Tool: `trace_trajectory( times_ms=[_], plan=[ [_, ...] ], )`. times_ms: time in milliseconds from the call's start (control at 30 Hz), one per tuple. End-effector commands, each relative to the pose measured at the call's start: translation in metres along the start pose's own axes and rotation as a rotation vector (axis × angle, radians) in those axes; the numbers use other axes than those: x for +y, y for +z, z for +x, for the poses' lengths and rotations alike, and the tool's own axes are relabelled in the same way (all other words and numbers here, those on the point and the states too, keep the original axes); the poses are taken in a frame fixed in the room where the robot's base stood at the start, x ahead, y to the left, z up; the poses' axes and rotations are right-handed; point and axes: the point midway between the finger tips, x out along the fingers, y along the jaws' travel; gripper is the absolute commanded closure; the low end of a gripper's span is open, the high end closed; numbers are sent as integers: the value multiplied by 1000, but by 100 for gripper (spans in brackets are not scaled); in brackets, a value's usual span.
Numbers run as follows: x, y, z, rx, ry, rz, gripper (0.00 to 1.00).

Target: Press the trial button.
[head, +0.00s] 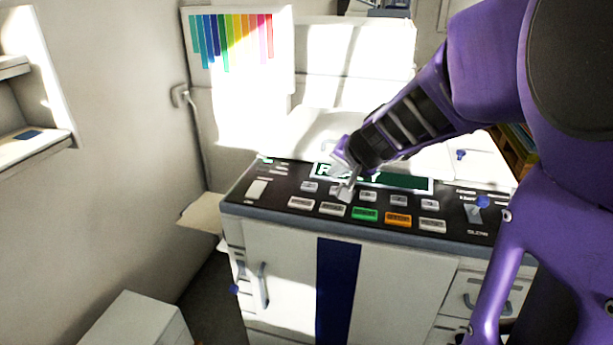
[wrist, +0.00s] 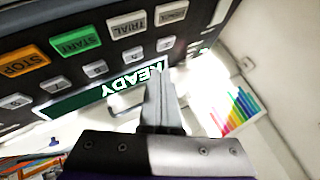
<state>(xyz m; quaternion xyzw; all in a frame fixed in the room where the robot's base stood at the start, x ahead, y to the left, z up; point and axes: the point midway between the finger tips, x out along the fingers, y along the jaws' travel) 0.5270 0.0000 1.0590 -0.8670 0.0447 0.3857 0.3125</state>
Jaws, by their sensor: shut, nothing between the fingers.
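The trial button (wrist: 127,27) is a light grey key labelled TRIAL on the dark control panel. In the head view the trial button (head: 333,208) is left of the green START button (head: 364,214). My gripper (head: 346,190) is shut and empty, pointing down at the panel just behind the trial button, around the row of small keys. In the wrist view my gripper's fingertips (wrist: 157,82) are together in front of the lit READY display (wrist: 120,84), apart from the trial button. I cannot tell the height of the tips above the panel.
The orange STOP button (head: 398,219) is right of START, and another grey key (head: 301,203) is left of the trial button. Several small grey keys form a row behind. A white box (head: 135,322) stands at the lower left. A colour chart (head: 235,40) hangs at the back.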

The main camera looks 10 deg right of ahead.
Motion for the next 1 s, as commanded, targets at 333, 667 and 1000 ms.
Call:
trace_trajectory(
  times_ms=[333,667,1000],
  plan=[
    [25,26,35,-3,0,2,100],
    [33,33,45,-1,0,-1,100],
    [32,32,45,0,0,-1,100]
  ],
)
